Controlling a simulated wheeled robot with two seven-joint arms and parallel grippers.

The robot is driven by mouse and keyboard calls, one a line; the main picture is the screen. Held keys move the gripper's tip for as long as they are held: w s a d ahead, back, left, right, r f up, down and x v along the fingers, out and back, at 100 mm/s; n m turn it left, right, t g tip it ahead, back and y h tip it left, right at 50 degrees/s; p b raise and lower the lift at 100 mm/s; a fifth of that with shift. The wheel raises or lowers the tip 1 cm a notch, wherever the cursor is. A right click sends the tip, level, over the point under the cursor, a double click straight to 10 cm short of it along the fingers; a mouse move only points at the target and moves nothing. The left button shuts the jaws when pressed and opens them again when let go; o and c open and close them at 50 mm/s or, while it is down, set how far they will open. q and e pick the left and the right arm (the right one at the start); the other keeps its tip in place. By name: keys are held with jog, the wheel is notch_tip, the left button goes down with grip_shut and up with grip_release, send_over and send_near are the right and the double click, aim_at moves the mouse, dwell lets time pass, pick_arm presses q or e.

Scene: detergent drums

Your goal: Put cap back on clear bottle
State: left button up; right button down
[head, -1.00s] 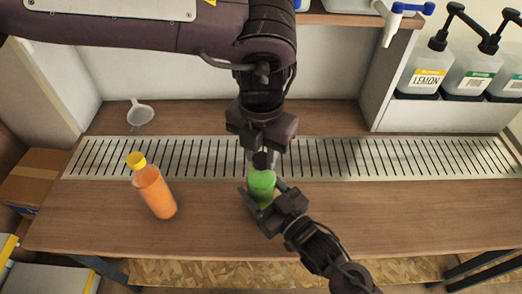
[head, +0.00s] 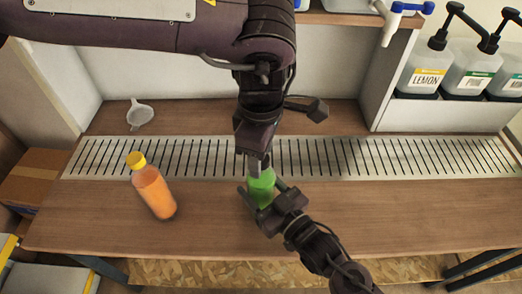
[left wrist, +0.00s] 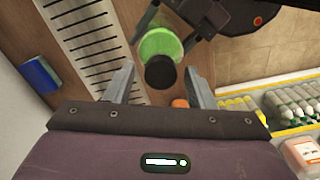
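The clear bottle (head: 263,188) holds green liquid and stands near the front edge of the slotted grate. My right gripper (head: 262,197) is shut around its body from the front right. The black cap (left wrist: 161,72) sits over the bottle's top in the left wrist view, lined up with the green bottle (left wrist: 160,43); whether it is seated cannot be told. My left gripper (head: 259,167) points down at the cap, seen edge-on in the head view. In the left wrist view its fingers (left wrist: 161,88) are apart on either side of the cap, with gaps.
An orange bottle with a yellow cap (head: 153,187) stands left on the wooden counter (head: 350,215). A funnel (head: 139,115) lies behind the grate (head: 400,157). Pump bottles (head: 425,70) stand at the back right. The counter's right side is clear.

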aim_at(270, 199)
pick_arm(q)
jog(key=shift+o, duration=0.2)
jog(key=shift+r, duration=0.15)
notch_tip(270, 199, up, 12)
dwell(0.4)
pick_arm(e)
jog(key=shift+c, duration=1.8)
grip_release()
pick_arm(q)
jog(key=shift+f, duration=0.4)
pick_arm(e)
jog(key=shift+v, duration=3.9)
jog(key=shift+d, duration=0.1)
